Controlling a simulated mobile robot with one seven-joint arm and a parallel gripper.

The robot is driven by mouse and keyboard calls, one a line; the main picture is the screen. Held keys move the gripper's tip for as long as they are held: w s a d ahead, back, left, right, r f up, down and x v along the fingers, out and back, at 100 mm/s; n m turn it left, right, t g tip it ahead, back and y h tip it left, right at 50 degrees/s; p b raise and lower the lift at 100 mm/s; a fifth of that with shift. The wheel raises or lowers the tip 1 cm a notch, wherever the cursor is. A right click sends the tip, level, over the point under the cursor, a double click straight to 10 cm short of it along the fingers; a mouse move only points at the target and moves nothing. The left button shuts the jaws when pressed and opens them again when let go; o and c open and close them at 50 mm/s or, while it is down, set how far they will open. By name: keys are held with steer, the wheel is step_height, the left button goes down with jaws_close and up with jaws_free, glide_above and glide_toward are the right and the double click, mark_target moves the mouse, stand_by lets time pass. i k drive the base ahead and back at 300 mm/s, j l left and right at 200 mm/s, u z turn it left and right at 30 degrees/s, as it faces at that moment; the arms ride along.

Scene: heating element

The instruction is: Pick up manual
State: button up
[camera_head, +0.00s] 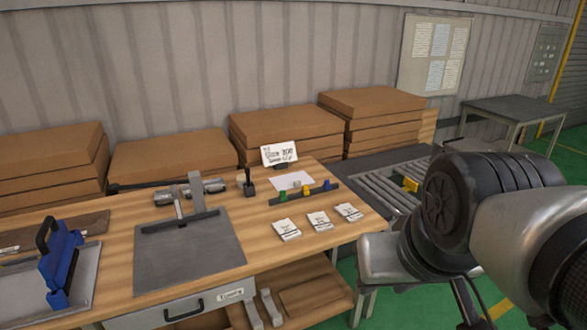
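Several white paper items are on the wooden workbench (262,210). Three small white booklets or stacks with dark print lie in a row near its right front edge: the left one (286,229), the middle one (320,221) and the right one (348,211). A white printed card (279,153) stands tilted at the back of the bench. I cannot tell which of these is the manual. My arm fills the right side of the view, to the right of the booklets. I cannot make out my gripper's fingers.
A grey plate with a clamp-like fixture (189,250) sits left of the booklets. Small coloured blocks stand on a dark strip (305,194) behind the booklets. Cardboard stacks (285,134) line the wall. A roller conveyor (385,184) is at right.

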mark_target(285, 229)
steer(key=i+l+u, duration=0.25)
steer(key=i, duration=0.3)
steer(key=i+l+u, duration=0.25)
steer(key=i, duration=0.25)
steer(key=i+l+u, duration=0.25)
steer(key=i, duration=0.25)
